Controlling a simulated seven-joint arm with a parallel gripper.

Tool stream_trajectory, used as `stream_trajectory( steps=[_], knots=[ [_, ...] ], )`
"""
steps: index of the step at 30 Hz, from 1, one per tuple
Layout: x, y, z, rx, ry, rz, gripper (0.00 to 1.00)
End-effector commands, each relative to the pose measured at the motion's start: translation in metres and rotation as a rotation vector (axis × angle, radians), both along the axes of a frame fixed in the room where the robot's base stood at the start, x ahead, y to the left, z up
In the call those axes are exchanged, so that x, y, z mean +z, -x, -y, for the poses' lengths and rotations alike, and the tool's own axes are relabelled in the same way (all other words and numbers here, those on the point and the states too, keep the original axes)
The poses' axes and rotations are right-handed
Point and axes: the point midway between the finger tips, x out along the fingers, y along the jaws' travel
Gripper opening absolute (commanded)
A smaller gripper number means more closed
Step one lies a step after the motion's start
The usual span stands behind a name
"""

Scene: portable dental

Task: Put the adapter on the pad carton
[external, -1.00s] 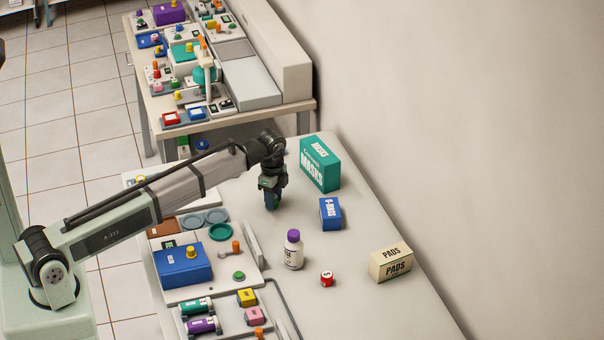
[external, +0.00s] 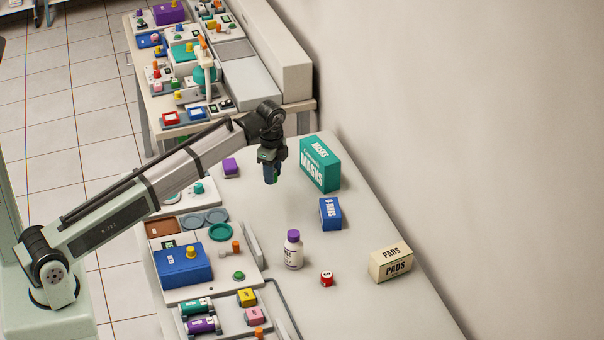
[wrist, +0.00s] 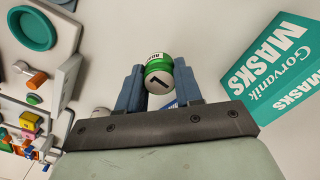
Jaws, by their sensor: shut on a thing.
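My gripper (external: 271,172) is raised above the table, left of the green masks carton. Only a bit of the green adapter (external: 277,179) shows between the fingers in the external view. The cream pad carton (external: 391,263) stands on the table at the lower right, well away from my gripper. Its top looks bare.
The masks carton (external: 320,163) and blue O-rings box (external: 330,214) stand right of my gripper. A white bottle with a purple cap (external: 293,250) and a small red item (external: 327,279) stand left of the pad carton. Trays with parts line the table's left side.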

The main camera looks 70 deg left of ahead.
Motion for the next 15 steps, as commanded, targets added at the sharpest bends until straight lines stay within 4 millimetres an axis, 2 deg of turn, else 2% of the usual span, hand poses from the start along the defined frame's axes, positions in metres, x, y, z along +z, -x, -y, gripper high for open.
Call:
stream_trajectory(
  steps=[5, 8, 15],
  knots=[
    [0.003, -0.005, 0.015, -0.021, 0.0, 0.0, 0.04],
    [0.003, -0.011, 0.038, -0.053, 0.0, 0.001, 0.04],
    [0.011, -0.036, 0.12, -0.166, -0.002, 0.009, 0.04]
  ],
)
